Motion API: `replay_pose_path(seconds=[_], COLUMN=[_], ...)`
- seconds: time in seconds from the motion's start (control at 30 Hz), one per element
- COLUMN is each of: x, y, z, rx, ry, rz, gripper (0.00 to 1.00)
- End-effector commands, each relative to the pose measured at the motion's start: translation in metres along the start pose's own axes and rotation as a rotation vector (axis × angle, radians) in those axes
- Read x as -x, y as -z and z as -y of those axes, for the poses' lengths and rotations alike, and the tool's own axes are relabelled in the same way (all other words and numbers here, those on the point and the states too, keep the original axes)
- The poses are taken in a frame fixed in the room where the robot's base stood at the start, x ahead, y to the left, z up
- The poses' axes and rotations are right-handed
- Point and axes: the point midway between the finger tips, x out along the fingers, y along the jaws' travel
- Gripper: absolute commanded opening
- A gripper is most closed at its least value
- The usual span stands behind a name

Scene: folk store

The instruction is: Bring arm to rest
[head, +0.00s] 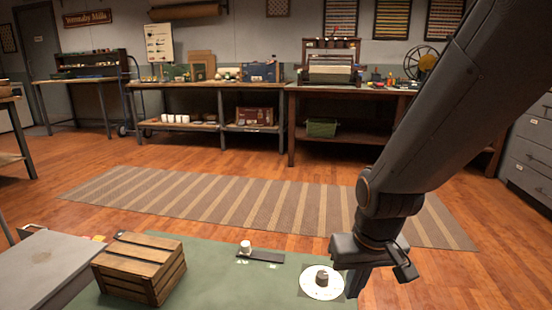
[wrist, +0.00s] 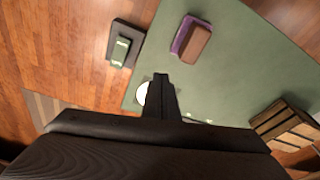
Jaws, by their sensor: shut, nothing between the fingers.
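My gripper (head: 352,290) hangs from the arm at the right of the head view, pointing down beside a white round disc with a dark knob (head: 322,279). In the wrist view my gripper (wrist: 161,80) is shut and empty, its fingers together over the green table surface. It partly hides the white disc (wrist: 142,95) there. In the head view my arm slants down from the upper right corner.
A slatted wooden crate (head: 140,268) stands on the green table (head: 215,257). A dark strip (head: 266,257) bears a small white item (head: 246,246). The wrist view shows a brown-and-purple block (wrist: 192,40) and a green item (wrist: 121,50) on a dark base.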

Motion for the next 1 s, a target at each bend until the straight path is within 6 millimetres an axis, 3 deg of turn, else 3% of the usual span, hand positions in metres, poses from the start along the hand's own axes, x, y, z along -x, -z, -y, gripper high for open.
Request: replay_pose_path(seconds=[0.17,0.43,0.7,1.0], x=[0.009,0.029,0.044,0.059], y=[-0.011,-0.048,-0.08,-0.109], z=[0.045,0.118,0.158,0.185], rx=[0.096,0.273,0.385,0.477], ry=[0.033,0.089,0.119,0.14], rz=[0.028,0.093,0.136,0.174], gripper=[0.0,0.0,0.0,0.0])
